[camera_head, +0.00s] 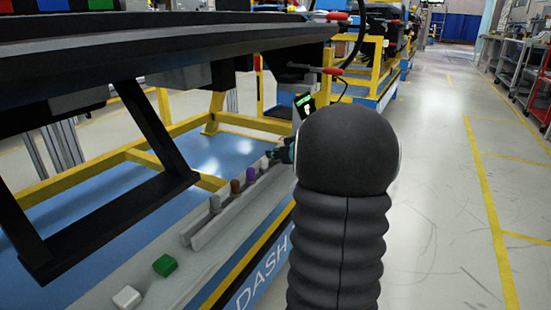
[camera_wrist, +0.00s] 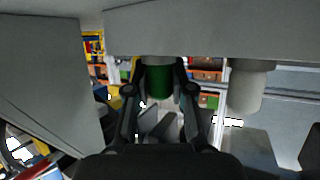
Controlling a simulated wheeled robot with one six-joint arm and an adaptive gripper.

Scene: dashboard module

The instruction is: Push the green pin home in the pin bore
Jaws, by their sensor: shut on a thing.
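In the wrist view the green pin (camera_wrist: 158,82) stands upright between the two fingers of my gripper (camera_wrist: 160,92), which is shut on it. The pin's upper end meets the underside of a grey block (camera_wrist: 200,32). The pin bore itself is hidden, and I cannot tell how deep the pin sits. In the head view my gripper (camera_head: 284,152) shows only in part beside the rail, mostly hidden behind my arm. The green pin cannot be made out there.
A pale cylinder (camera_wrist: 248,88) hangs from the block to the right of the pin. A rail (camera_head: 225,222) holds several coloured pins. A green block (camera_head: 164,265) and a white block (camera_head: 127,297) lie nearer. A dark frame (camera_head: 150,125) overhangs at left. The right floor (camera_head: 430,210) is clear.

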